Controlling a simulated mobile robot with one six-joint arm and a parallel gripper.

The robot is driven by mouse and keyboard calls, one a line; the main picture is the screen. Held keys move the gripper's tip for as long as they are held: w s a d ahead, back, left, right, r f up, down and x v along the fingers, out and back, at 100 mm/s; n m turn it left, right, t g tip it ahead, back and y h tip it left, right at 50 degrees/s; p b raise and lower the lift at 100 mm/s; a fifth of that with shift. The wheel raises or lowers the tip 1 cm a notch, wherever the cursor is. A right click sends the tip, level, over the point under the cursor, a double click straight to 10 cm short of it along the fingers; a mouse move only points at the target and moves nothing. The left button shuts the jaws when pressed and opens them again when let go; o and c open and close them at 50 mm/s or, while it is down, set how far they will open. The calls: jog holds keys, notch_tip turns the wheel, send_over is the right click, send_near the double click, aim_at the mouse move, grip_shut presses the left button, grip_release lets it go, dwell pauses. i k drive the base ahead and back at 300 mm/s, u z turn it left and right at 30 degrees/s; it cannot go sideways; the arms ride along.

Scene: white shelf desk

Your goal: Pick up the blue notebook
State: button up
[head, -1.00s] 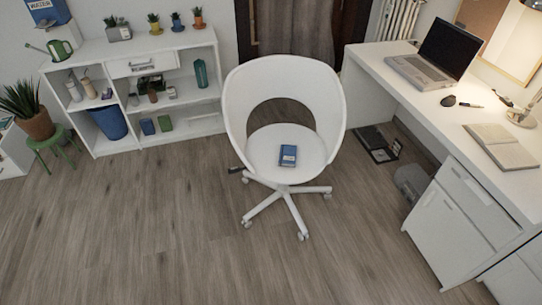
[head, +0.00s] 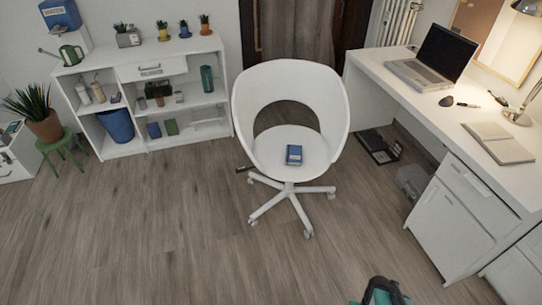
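The blue notebook (head: 294,155) lies flat on the seat of the white swivel chair (head: 275,146), near the front of the seat. It has a small pale marking on its cover. A black and teal part of my arm (head: 382,292) shows at the bottom edge, right of centre. It is well in front of the chair and apart from the notebook. It is cut off by the frame, and I cannot make out fingers or whether my gripper is open or shut. Nothing covers the notebook.
A white desk (head: 448,115) with a laptop (head: 428,71), a lamp and an open book stands at the right. A white shelf unit (head: 190,139) with small items stands at the back left. A plant is on a green stool (head: 62,148). The wooden floor before the chair is clear.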

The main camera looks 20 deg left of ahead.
aim_at(294, 152)
jog(key=u, duration=0.8)
jog(key=k, duration=1)
jog(key=i, duration=0.8)
